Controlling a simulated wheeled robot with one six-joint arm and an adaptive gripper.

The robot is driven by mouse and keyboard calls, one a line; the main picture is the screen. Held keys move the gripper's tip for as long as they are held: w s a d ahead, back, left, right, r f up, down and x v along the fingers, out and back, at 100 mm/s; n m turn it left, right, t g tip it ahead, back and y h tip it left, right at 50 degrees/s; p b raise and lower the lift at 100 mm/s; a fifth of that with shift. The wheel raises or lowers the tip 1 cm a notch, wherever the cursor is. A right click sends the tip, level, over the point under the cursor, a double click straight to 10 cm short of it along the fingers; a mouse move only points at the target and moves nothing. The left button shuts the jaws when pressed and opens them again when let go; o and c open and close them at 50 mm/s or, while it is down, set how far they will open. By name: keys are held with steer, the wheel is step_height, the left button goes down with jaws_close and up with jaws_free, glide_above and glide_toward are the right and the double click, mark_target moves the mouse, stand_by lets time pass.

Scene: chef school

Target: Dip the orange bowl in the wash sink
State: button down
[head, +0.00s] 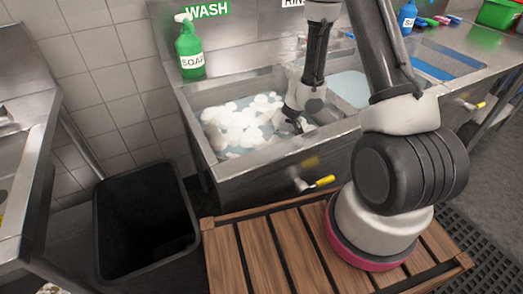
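The wash sink (199,122) is the left basin of the steel counter, under the green WASH sign (208,10). It holds bluish water with white foam (238,122). My gripper (292,126) points down into the right part of this sink, low at the foam. Its fingers are small, dark and partly hidden by the foam and my wrist, so I cannot tell whether they are open or shut. I see no orange bowl in this view; whether it is under the foam or in the gripper cannot be told.
A green soap bottle (189,50) stands on the sink's back ledge. A second basin (350,88) with pale blue water lies to the right, and a bright blue one (432,66) beyond it. A black bin (145,222) stands left. Yellow-handled valves (322,181) stick out in front.

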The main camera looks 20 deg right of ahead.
steer(key=shift+d, duration=0.25)
steer(key=shift+a, duration=0.1)
steer(key=shift+a, duration=0.55)
steer(key=shift+d, duration=0.1)
steer(key=shift+d, duration=0.55)
